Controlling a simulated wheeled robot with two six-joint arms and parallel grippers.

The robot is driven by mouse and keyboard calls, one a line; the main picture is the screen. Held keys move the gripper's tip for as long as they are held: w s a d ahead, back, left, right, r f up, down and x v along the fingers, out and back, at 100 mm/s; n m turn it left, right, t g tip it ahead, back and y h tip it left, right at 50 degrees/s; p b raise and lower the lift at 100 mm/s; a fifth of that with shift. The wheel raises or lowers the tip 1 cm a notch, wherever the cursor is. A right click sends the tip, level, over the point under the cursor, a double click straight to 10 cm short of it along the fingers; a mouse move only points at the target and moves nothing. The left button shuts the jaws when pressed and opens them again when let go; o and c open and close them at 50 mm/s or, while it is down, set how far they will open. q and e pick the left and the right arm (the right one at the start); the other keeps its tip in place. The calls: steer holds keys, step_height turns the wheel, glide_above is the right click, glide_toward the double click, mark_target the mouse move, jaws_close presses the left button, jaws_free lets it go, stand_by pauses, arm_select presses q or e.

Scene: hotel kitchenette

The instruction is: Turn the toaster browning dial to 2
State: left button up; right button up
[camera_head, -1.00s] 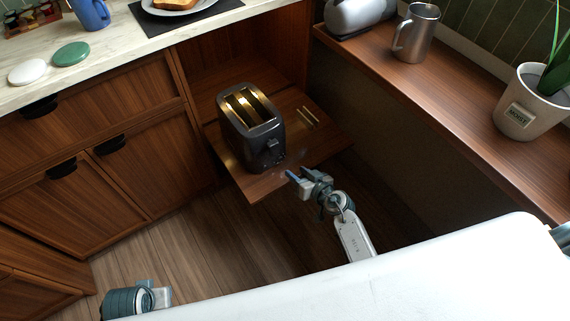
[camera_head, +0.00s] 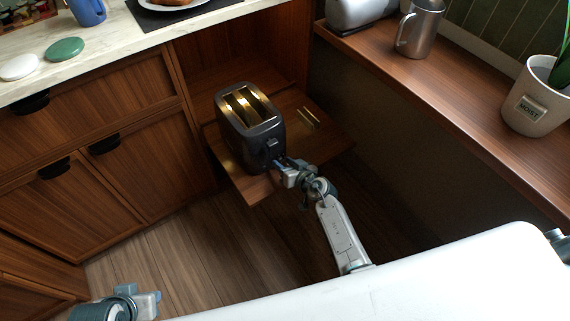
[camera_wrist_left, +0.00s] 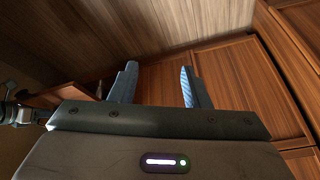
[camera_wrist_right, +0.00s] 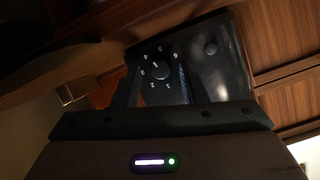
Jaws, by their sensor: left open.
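The black two-slot toaster (camera_head: 250,128) stands on the pulled-out wooden shelf (camera_head: 250,188). Its front end faces my right gripper. In the right wrist view the round black browning dial (camera_wrist_right: 156,71) shows on the toaster's front, ringed by pale numbers. A pale mark on it points up and left; which number it meets is too small to tell. My right gripper (camera_head: 280,163) is close to the front; its fingers (camera_wrist_right: 156,82) are apart, with the dial seen between their tips. Contact cannot be told. My left gripper (camera_head: 152,302) is open and empty, low and far from the toaster.
A brass handle (camera_head: 309,118) lies on the shelf right of the toaster. The counter at right holds a metal mug (camera_head: 420,28) and a plant pot (camera_head: 535,98). The floor (camera_head: 190,245) before the cabinets is clear.

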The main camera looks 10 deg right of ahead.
jaws_close()
arm_select(q)
steer(key=shift+r, duration=0.1)
arm_select(e)
steer(key=p, duration=0.3)
steer(key=shift+r+n+h+p, duration=0.1)
steer(key=shift+n+h+p, duration=0.2)
steer(key=shift+n+h, duration=0.1)
arm_select(q)
step_height(320, 180, down, 9)
steer(key=w+a+g, duration=0.1)
steer(key=shift+a+r+g, duration=0.15)
steer(key=shift+a+g, duration=0.15)
steer(key=shift+a, duration=0.05)
arm_select(e)
steer(key=shift+o, duration=0.9)
jaws_free()
arm_select(q)
steer(key=shift+r, duration=0.1)
